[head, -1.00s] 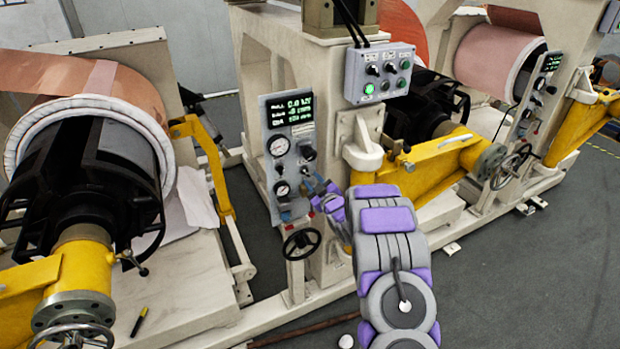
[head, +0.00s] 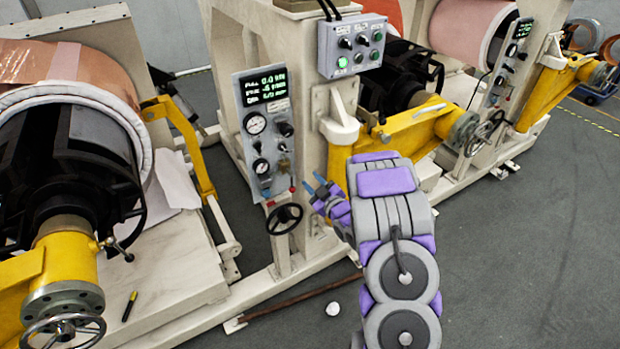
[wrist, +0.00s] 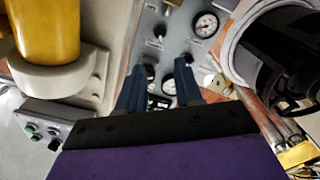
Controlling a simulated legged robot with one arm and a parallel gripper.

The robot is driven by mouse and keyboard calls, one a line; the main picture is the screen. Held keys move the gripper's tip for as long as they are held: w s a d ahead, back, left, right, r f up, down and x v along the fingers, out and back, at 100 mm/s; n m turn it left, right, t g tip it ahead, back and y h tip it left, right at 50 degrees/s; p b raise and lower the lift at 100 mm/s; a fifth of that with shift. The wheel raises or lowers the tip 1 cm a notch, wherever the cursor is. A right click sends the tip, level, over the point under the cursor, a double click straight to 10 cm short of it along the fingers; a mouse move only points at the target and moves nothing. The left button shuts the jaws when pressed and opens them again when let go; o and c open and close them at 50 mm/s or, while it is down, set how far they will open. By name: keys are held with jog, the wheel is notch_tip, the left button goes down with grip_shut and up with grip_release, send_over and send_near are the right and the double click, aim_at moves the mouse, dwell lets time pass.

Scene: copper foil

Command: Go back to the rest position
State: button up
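My gripper (head: 315,186) is in front of the cream machine post, just right of the grey gauge panel (head: 240,110). Its two blue fingers are apart with nothing between them, as the wrist view (wrist: 160,90) also shows. My grey and purple arm is folded in the lower middle of the head view. In the wrist view, the gauge panel (wrist: 178,52) with dials and knobs lies beyond the fingers.
A black handwheel (head: 284,218) sits below the panel, and a button box (head: 352,46) is above. Yellow arms (head: 412,135) and copper rolls (head: 40,62) flank the post. A rod (head: 300,296) and white ball (head: 333,309) lie on the floor. Open floor (head: 520,250) is at right.

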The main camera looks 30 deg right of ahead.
dwell(0.5)
jog(key=s+a+r+m+g+h, duration=0.2)
jog(key=s+a+r+m+g, duration=0.1)
jog(key=s+a+r+g, duration=0.25)
jog(key=s+a+r+m+g+h, duration=0.2)
jog(key=s+r+g, duration=0.3)
jog(key=s, duration=0.4)
jog(key=s+a+r+g+y, duration=0.1)
jog(key=s+a+g, duration=0.3)
jog(key=s+a, duration=0.4)
jog(key=s+a+r+m+g+y, duration=0.1)
jog(key=s+a+g, duration=0.4)
jog(key=s, duration=1.8)
jog(key=a+r+y, duration=0.1)
jog(key=a+r, duration=0.1)
jog(key=a, duration=0.1)
jog(key=shift+a+r+m, duration=0.15)
jog(key=shift+r+m, duration=0.15)
